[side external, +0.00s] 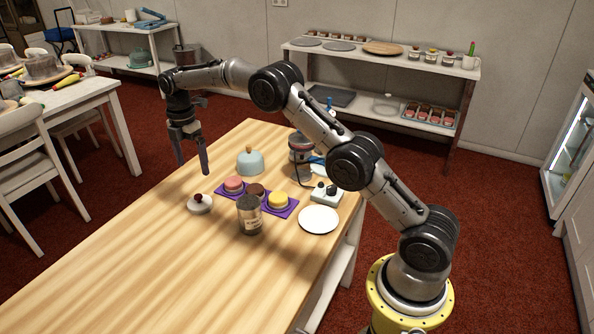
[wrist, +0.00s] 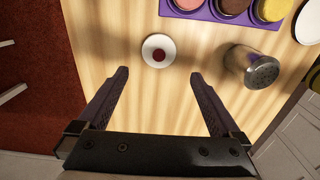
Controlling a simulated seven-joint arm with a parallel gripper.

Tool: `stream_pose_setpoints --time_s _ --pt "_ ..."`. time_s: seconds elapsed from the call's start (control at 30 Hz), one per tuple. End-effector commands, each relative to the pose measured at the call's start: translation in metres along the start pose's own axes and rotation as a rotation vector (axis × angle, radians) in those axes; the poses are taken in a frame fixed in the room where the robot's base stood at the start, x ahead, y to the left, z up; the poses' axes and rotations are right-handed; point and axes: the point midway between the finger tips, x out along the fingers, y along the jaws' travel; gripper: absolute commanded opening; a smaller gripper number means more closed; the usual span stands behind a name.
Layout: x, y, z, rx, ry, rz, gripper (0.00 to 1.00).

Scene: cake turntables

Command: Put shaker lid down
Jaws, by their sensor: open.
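A small white round piece with a dark red knob (side external: 200,204) lies on the wooden table, to the left of a metal shaker (side external: 249,215). It looks like a lid, and it also shows in the wrist view (wrist: 158,51). The shaker stands upright; in the wrist view a grey perforated top (wrist: 262,72) shows on it. My gripper (side external: 192,165) is open and empty, raised above the table. In the wrist view its fingertips (wrist: 159,75) are spread, and the white piece shows just beyond the gap between them.
A purple tray (side external: 270,210) with several round cakes lies behind the shaker. A pale blue dome (side external: 250,164), a white plate (side external: 319,220) and a small pale device (side external: 326,193) stand nearby. The table's left and front areas are clear.

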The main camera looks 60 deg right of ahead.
Motion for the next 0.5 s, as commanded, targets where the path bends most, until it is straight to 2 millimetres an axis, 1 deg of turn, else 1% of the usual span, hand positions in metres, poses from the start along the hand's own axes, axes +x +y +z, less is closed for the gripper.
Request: stream_pose_setpoints --time_s 0.07,0.17,0.2,0.27,0.3,0.37,0.4,0.47,0.5 --pt "-0.017 -0.006 -0.002 0.034 -0.001 0.018 1.00" --pt "-0.048 -0.022 -0.007 0.120 -0.001 0.047 1.00" --pt "-0.063 -0.031 -0.010 0.166 0.001 0.063 1.00" --pt "-0.085 -0.048 -0.014 0.240 0.004 0.086 1.00" --pt "-0.098 -0.060 -0.017 0.292 0.008 0.102 1.00" --pt "-0.117 -0.079 -0.020 0.368 0.015 0.125 1.00" --pt "-0.128 -0.092 -0.023 0.417 0.021 0.140 1.00" --pt "-0.144 -0.113 -0.026 0.494 0.032 0.163 1.00" --pt "-0.153 -0.128 -0.028 0.543 0.040 0.178 1.00"
